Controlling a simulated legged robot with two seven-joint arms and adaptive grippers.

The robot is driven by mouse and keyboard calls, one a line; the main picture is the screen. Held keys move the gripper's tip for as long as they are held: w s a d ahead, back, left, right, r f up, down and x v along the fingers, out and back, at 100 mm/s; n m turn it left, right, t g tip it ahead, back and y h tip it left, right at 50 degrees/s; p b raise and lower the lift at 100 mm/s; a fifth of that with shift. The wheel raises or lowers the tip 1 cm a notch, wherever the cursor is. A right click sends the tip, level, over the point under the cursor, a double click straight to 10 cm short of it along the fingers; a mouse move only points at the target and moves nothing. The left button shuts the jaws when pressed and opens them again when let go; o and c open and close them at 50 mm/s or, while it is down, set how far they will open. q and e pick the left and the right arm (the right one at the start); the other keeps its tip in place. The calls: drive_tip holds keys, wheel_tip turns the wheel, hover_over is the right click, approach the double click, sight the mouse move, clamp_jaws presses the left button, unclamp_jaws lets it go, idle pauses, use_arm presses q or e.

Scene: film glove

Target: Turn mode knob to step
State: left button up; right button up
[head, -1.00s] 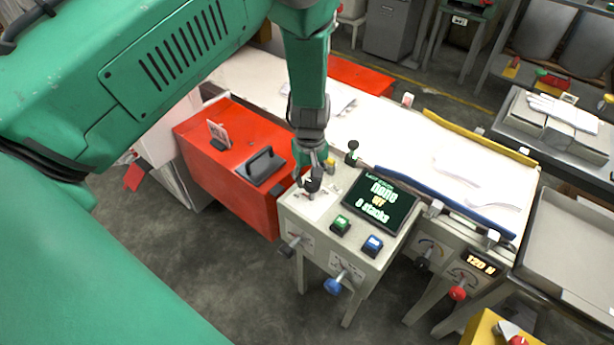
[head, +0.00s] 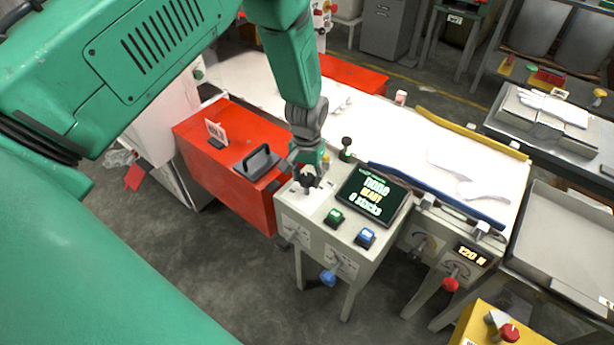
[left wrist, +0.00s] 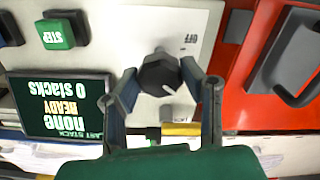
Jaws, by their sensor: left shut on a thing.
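The mode knob (left wrist: 158,76) is a black knob with a white pointer mark on a white plate on the control panel's top. An upside-down OFF label shows beside it in the left wrist view, and the pointer is turned away from that label. My left gripper (left wrist: 160,70) is shut on the knob, one finger on each side. In the head view, my left gripper (head: 306,177) comes down on the panel's left part and mostly hides the knob. The display (head: 373,194) reads none, READY, 0 stacks. My right gripper is not in view.
A green STEP button (head: 334,217) and a blue button (head: 365,237) sit before the display. A red cabinet (head: 225,180) with a black handle is at the left. A blue knob (head: 328,278) sticks out in front.

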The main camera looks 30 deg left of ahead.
sight(308, 175)
use_arm(q)
drive_tip(key=shift+w+r+m, duration=0.15)
drive_tip(key=shift+w+m, duration=0.25)
drive_tip(key=shift+m, duration=0.7)
drive_tip(key=o, duration=1)
drive_tip(key=shift+o, duration=0.7)
drive_tip(key=shift+r, duration=0.15)
wheel_tip(308, 175, up, 11)
drive_tip(key=shift+r, duration=0.15)
